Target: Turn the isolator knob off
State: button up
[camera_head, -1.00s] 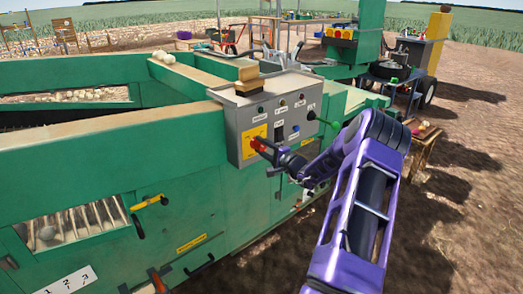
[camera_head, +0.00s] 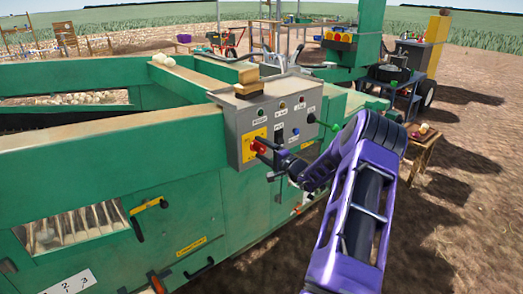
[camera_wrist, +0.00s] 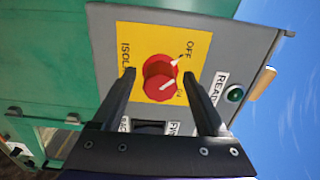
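The red isolator knob (camera_wrist: 160,77) sits on a yellow plate (camera_wrist: 140,42) on the grey control box. My gripper (camera_wrist: 159,74) is open, with one dark finger on each side of the knob and a small gap showing on both sides. In the head view the knob (camera_head: 259,146) is at the left of the box front, and my gripper (camera_head: 266,153) reaches it from the right, partly covering the plate.
The grey box (camera_head: 240,117) also carries a black switch, small lamps and a green-tipped lever (camera_head: 334,127) close to my wrist. The green machine wall (camera_head: 200,170) runs left and below. Bare soil (camera_head: 465,200) is open on the right.

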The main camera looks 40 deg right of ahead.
jog(key=s+d, duration=0.1)
jog(key=s, duration=1.6)
jog(key=shift+s+d+p, duration=0.15)
jog(key=shift+s+p, duration=0.05)
jog(key=shift+p, duration=0.25)
